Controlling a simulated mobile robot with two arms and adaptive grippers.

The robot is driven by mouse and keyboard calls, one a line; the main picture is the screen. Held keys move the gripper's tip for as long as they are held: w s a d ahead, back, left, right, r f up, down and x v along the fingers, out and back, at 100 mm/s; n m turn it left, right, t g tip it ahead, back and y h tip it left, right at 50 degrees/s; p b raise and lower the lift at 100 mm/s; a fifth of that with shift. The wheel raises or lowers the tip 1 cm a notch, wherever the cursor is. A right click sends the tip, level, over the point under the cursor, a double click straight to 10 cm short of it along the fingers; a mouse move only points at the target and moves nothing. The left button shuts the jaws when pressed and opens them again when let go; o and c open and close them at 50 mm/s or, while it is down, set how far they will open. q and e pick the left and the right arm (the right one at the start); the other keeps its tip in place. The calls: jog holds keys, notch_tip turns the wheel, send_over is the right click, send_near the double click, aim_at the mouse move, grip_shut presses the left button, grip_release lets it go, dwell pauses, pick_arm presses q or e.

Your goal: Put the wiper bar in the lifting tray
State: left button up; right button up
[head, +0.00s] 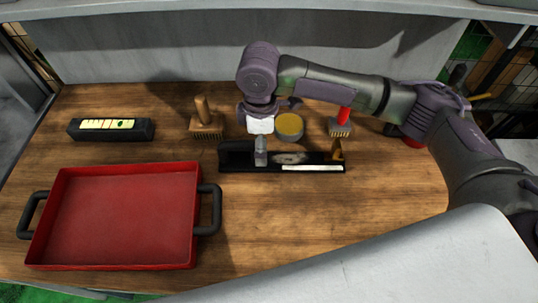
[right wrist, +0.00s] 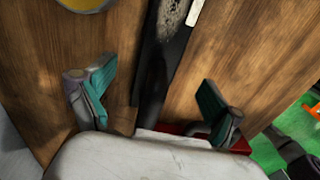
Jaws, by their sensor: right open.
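The wiper bar (head: 315,167), a long black bar with a white strip along one edge, lies on the wooden table at the middle. Its black body also shows in the right wrist view (right wrist: 163,60), running between the fingers. My right gripper (head: 261,152) is over the bar's left part, pointing down. In the right wrist view its two teal-padded fingers (right wrist: 157,100) are apart, one on each side of the bar, with nothing gripped. The lifting tray (head: 120,264), red with black side handles, stands empty at the front left. My left gripper is not in view.
A wooden-handled brush (head: 206,125), a yellow-topped round tin (head: 289,126) and a red-handled brush (head: 341,124) stand behind the bar. A black case with a yellow label (head: 110,129) lies at the back left. The table right of the bar is clear.

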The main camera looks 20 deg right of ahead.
aim_at(283, 153)
jog(key=shift+f, duration=0.65)
notch_tip(283, 153, down, 5)
jog(key=shift+a+r+p, duration=0.1)
jog(key=shift+r+p, duration=0.1)
jog(key=shift+p, duration=0.2)
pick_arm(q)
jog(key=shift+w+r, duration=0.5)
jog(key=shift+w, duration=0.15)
pick_arm(e)
jog(key=c, duration=0.5)
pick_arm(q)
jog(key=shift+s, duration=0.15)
pick_arm(e)
grip_shut()
